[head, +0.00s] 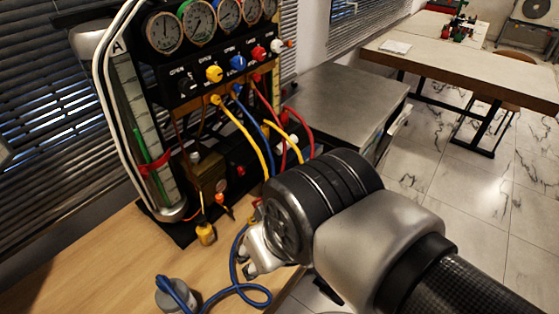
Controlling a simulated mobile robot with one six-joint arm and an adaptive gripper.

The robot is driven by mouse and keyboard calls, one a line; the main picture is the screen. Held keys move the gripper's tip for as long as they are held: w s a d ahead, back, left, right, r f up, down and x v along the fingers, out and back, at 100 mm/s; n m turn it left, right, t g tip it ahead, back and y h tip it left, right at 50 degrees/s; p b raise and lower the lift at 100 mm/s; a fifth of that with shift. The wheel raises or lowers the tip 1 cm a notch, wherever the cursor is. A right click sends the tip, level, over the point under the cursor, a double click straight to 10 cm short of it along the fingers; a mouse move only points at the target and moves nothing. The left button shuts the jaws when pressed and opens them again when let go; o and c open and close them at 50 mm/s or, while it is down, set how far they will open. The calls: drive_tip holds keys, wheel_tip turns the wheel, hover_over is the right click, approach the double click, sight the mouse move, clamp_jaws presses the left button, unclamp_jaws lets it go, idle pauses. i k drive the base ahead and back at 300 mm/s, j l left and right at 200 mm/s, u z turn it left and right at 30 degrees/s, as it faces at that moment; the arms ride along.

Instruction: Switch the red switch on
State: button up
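The gauge rig (172,84) stands on the wooden table at the left. A small red part (240,171), possibly the red switch, shows low on the rig's dark base. Whether it is on or off cannot be told at this size. A separate red knob (258,53) sits higher, in the row of coloured knobs. My gripper (255,262) is at the lower middle of the head view, in front of the rig and below the small red part in the picture. My wrist hides much of it, so its opening cannot be judged.
Yellow, blue and red hoses (244,132) hang from the rig's front. A blue hose (250,290) curls beside my gripper to a grey cylinder (172,296). A yellow-bodied part (205,232) stands near the rig's foot. The wooden table (95,265) is clear at front left.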

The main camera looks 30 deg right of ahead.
sight(241, 172)
drive_tip(key=z, duration=0.3)
drive_tip(key=k+l+z, duration=0.2)
drive_tip(key=l+z, duration=0.25)
drive_tip(key=l, duration=0.15)
drive_tip(key=l+z, duration=0.2)
drive_tip(key=l, duration=0.15)
drive_tip(key=k, duration=0.05)
